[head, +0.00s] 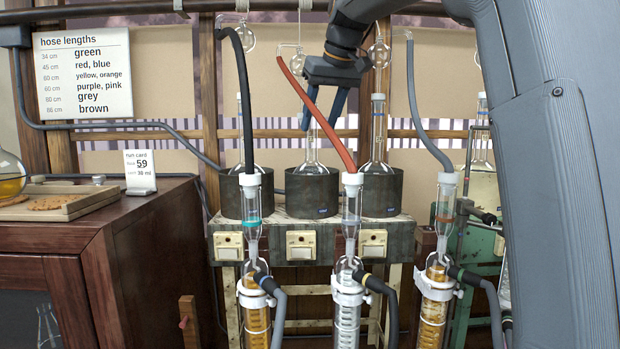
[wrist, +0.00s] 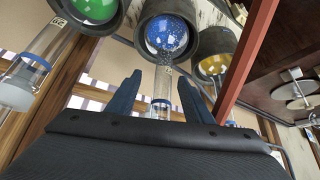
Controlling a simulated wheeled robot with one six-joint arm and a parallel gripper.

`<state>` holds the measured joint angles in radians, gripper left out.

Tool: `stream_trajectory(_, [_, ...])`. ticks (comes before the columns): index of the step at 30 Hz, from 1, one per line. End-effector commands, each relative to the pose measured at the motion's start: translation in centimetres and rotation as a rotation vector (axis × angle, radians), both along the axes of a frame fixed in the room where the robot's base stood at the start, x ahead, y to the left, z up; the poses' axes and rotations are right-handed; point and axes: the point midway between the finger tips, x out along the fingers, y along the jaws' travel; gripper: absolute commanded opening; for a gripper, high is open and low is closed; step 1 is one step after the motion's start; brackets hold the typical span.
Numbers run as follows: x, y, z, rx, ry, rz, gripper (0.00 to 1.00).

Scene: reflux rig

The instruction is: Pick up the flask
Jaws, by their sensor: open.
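Several flasks stand in dark round heaters on the bench. The middle clear flask (head: 312,150) has a long neck rising from its heater. In the wrist view the flask with blue contents (wrist: 165,35) has its neck between my fingers. My gripper (head: 318,126) is open, fingers pointing down around the middle flask's neck; they also show in the wrist view (wrist: 158,80). I see no clear grip contact. A left flask (head: 247,150) and a right flask (head: 377,150) stand beside it. In the wrist view, green (wrist: 97,8) and yellow (wrist: 213,64) contents show in neighbouring flasks.
A red hose (head: 316,112) passes close to my gripper, with a black hose (head: 244,90) left and a grey hose (head: 420,120) right. Glass condensers (head: 347,315) stand in front. A wooden cabinet (head: 60,236) with a tray is at left.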

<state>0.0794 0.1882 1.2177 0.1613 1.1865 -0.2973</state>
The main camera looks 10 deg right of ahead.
Motion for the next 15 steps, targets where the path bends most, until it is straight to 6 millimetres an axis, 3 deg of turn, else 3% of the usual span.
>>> stream_trajectory(15, [3.1,1.2,-5.1,0.0,0.003,-0.002,0.47])
